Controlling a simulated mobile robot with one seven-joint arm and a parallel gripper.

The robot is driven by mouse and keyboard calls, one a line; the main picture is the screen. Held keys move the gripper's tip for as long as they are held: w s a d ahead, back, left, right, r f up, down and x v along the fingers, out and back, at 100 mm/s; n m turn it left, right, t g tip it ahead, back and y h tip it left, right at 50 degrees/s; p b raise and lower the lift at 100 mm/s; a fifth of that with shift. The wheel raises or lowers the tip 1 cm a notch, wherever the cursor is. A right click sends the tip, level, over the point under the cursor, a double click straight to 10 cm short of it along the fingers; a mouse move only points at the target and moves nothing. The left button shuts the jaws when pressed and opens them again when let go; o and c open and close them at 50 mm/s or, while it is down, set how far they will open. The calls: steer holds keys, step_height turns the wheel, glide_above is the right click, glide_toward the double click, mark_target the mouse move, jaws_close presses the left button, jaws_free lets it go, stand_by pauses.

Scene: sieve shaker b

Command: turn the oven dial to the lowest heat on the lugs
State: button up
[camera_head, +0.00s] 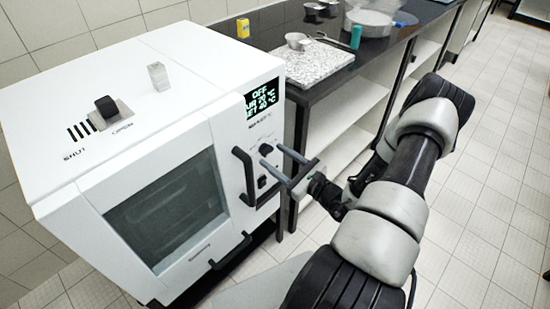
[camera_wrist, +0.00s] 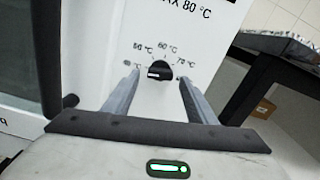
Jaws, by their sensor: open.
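The white oven (camera_head: 190,110) stands at left with its glass door shut. Its black dial (camera_wrist: 160,70) sits on the front panel, with temperature labels around it. The dial's white mark points left, toward the leftmost label, which is partly hidden by a finger. The dial also shows small in the head view (camera_head: 266,149). The oven display (camera_head: 261,102) reads OFF, with a set value that looks like 40 °C. My gripper (camera_wrist: 159,77) is open, its fingers on either side of the dial; I cannot tell whether they touch it. It also shows in the head view (camera_head: 271,155).
A black door handle (camera_head: 245,177) is just left of my gripper. A dark bench (camera_head: 345,85) with a speckled slab (camera_head: 314,64) stands right of the oven. Tiled floor is free at right.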

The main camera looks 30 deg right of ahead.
steer(key=shift+w+a, duration=0.15)
steer(key=shift+w, duration=0.15)
steer(key=c, duration=1.1)
